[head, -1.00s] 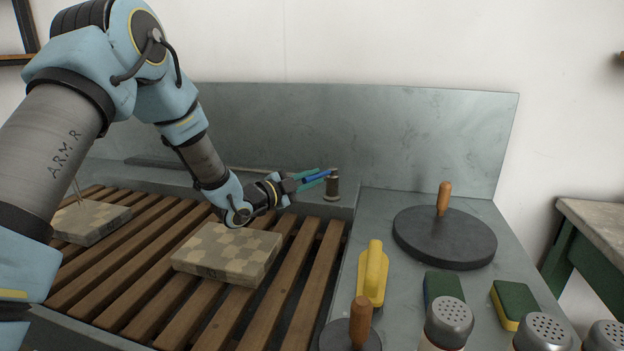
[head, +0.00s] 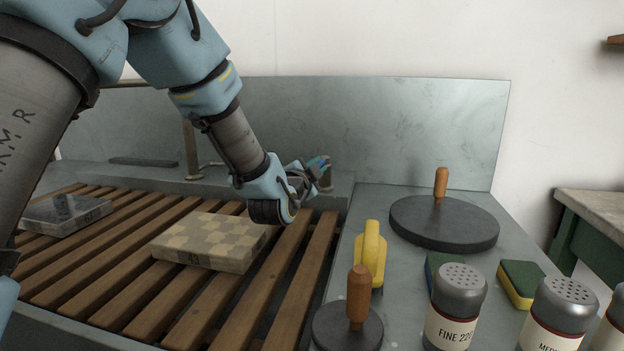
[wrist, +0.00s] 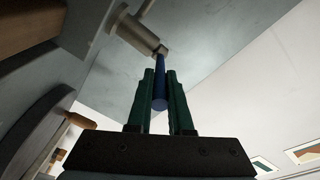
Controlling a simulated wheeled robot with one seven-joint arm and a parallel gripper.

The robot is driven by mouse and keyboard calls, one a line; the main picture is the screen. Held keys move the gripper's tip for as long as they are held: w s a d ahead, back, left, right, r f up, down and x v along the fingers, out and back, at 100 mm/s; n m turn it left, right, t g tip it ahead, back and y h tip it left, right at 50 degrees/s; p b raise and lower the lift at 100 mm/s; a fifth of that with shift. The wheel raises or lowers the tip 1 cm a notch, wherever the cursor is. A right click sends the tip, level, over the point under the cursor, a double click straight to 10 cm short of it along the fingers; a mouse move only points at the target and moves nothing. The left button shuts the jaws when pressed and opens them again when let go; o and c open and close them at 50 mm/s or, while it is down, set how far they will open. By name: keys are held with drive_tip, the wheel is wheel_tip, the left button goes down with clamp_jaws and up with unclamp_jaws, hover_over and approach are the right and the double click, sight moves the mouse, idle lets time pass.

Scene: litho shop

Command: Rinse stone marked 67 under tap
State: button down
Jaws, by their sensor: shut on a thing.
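My gripper (head: 312,166) is at the back of the sink, its green fingers shut on a blue lever. In the wrist view the fingers (wrist: 160,78) lie on either side of the blue lever (wrist: 160,100), which joins a metal valve post (wrist: 136,30). The post (head: 326,181) also shows in the head view.
The wooden slat rack (head: 300,255) is bare to the right of the checkered stone. On the right ledge are a round dark levigator (head: 445,222), a smaller one (head: 348,325), a yellow-handled brush (head: 371,250), sponges (head: 520,283) and several shakers (head: 455,310).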

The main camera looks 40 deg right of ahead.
drive_tip(key=shift+s+d+n+t+y, duration=0.1)
drive_tip(key=shift+s+n+t+y, duration=0.05)
drive_tip(key=shift+n+t+y, duration=0.2)
drive_tip(key=c, duration=0.8)
unclamp_jaws()
drive_tip(key=shift+c, duration=0.2)
drive_tip(key=b+v, duration=0.2)
drive_tip(key=v, duration=0.9)
drive_tip(key=shift+f, duration=0.15)
